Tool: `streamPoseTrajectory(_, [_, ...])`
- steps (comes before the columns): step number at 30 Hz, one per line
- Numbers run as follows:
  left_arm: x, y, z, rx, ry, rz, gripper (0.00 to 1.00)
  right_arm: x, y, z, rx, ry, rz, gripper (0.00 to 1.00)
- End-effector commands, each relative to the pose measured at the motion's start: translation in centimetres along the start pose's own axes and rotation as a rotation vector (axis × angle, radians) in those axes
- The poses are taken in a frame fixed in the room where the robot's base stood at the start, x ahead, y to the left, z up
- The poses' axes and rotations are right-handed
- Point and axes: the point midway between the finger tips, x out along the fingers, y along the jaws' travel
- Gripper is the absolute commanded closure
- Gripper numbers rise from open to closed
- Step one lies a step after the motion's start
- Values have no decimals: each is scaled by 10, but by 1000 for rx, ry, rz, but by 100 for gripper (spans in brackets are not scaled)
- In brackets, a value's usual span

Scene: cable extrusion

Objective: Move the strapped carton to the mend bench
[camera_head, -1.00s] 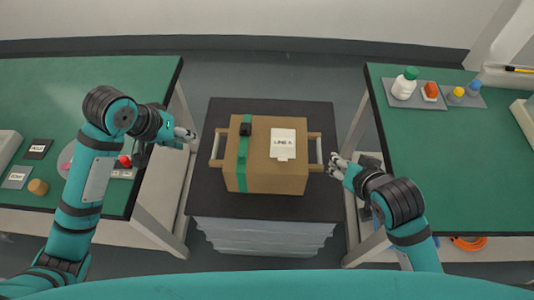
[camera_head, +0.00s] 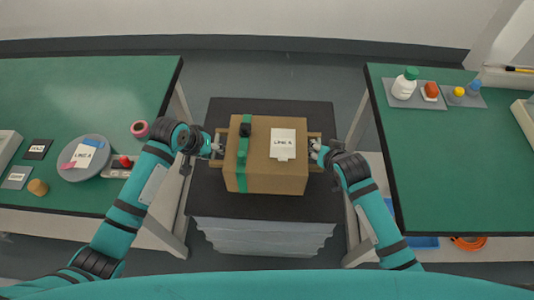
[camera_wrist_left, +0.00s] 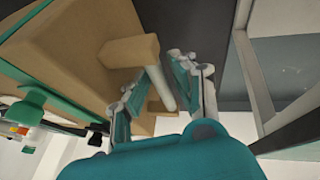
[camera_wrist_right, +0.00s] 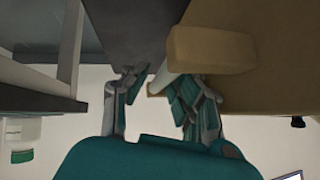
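The brown carton (camera_head: 268,172) with a green strap (camera_head: 242,165) and a white "LINE A" label (camera_head: 283,143) sits upright on a dark-topped stand (camera_head: 265,108). A bar handle juts from each side. My left gripper (camera_head: 217,148) is at the left handle; in the left wrist view its fingers (camera_wrist_left: 158,78) are apart, on either side of the handle bar (camera_wrist_left: 160,88). My right gripper (camera_head: 317,149) is at the right handle; in the right wrist view its fingers (camera_wrist_right: 160,85) are apart around the bar (camera_wrist_right: 165,76). Contact is unclear.
A green-topped bench (camera_head: 90,85) on the left holds a grey disc (camera_head: 98,150), a pink ring (camera_head: 140,129) and small items. Another green-topped bench (camera_head: 450,165) on the right holds bottles on grey mats (camera_head: 418,98). Floor gaps separate the stand from both benches.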

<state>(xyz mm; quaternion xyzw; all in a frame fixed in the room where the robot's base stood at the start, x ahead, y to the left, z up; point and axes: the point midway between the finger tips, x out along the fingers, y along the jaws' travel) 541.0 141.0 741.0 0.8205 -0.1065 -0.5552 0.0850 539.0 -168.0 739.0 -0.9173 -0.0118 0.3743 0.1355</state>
Motion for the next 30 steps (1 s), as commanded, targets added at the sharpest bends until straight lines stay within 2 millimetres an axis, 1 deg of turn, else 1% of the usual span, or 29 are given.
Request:
streamPoseTrajectory(3, [5, 0, 0, 0, 1, -1, 74, 5, 0, 0, 0, -1, 0, 74])
streamPoseTrajectory(11, [6, 0, 0, 0, 1, -1, 74, 6, 0, 0, 0, -1, 0, 74])
streamPoseTrajectory(12, [6, 0, 0, 0, 1, -1, 76, 6, 0, 0, 0, -1, 0, 76])
streamPoseTrajectory(18, [6, 0, 0, 0, 1, -1, 100, 6, 0, 0, 0, -1, 0, 100])
streamPoseTrajectory(30, [6, 0, 0, 1, 0, -1, 100, 6, 1, 0, 1, -1, 2, 100])
